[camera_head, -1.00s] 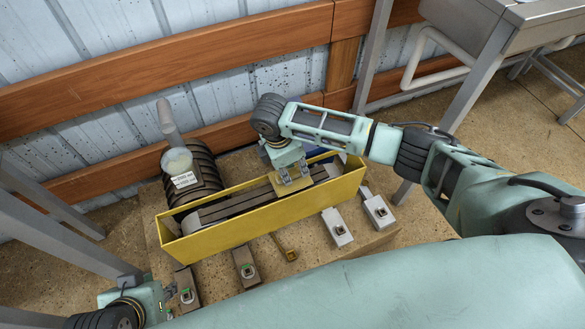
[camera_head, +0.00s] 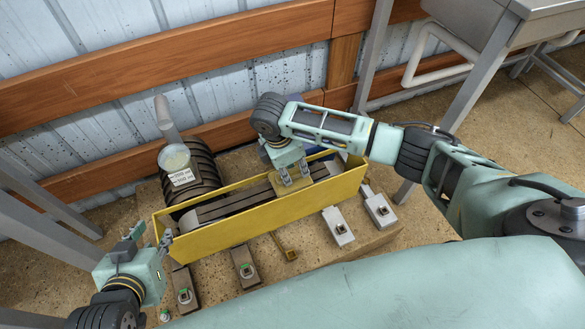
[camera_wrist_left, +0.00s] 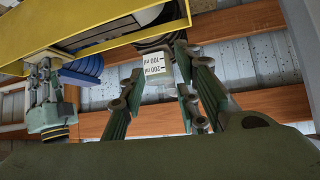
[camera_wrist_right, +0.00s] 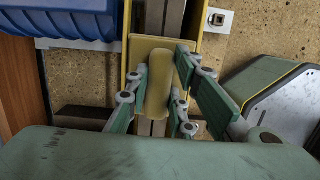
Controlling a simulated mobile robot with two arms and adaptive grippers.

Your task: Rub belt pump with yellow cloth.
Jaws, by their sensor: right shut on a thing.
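The belt pump is a long yellow trough (camera_head: 215,237) with a dark slatted belt (camera_head: 232,204) inside. My right gripper (camera_head: 294,183) reaches down into the trough and is shut on the yellow cloth (camera_wrist_right: 159,85), a flat pad with a raised grip. The pad lies low over the belt towards the trough's right part; whether it presses on the belt is hard to tell. My left gripper (camera_head: 156,243) is empty, beside the trough's left end. In the left wrist view its fingers (camera_wrist_left: 158,72) are spread apart.
A ridged dark cylinder (camera_head: 203,163) stands behind the trough's left end, with a marked clear container (camera_head: 175,157) there. Several switch blocks (camera_head: 245,262) line the front. A wooden rail (camera_head: 170,68) and metal wall stand behind. Metal legs (camera_head: 372,55) stand at the right.

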